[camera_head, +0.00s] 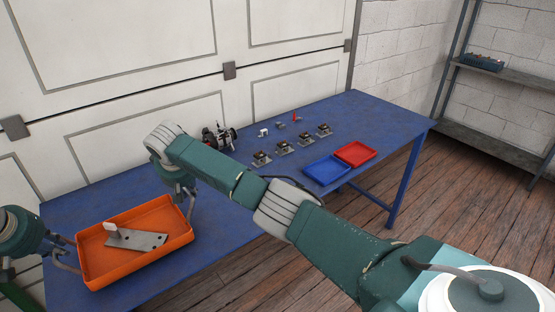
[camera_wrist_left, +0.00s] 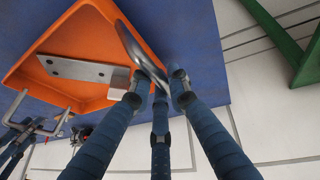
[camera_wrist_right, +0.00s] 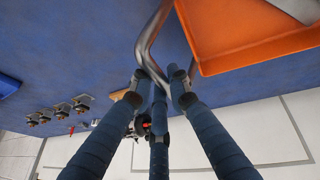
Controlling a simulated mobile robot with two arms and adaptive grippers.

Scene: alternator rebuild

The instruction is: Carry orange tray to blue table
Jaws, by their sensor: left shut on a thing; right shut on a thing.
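The orange tray (camera_head: 160,215) is over the left end of the blue table (camera_head: 235,235); I cannot tell if it touches the top. A flat grey metal plate (camera_head: 150,241) and a small white block (camera_head: 112,230) lie in it. My left gripper (camera_head: 62,252) is shut on the tray's left handle. In the left wrist view the fingers close around the curved metal bar (camera_wrist_left: 133,45). My right gripper (camera_head: 188,194) is shut on the handle at the other end. The right wrist view shows that bar (camera_wrist_right: 148,42) between the fingers, beside the tray's orange wall (camera_wrist_right: 235,50).
A dark mechanical part (camera_head: 220,138) and several small metal parts (camera_head: 282,148) stand farther along the table. A blue bin (camera_head: 326,170) and a red bin (camera_head: 356,153) are near its right end. Metal shelving (camera_head: 510,75) stands at the right. A panelled wall borders the table's back.

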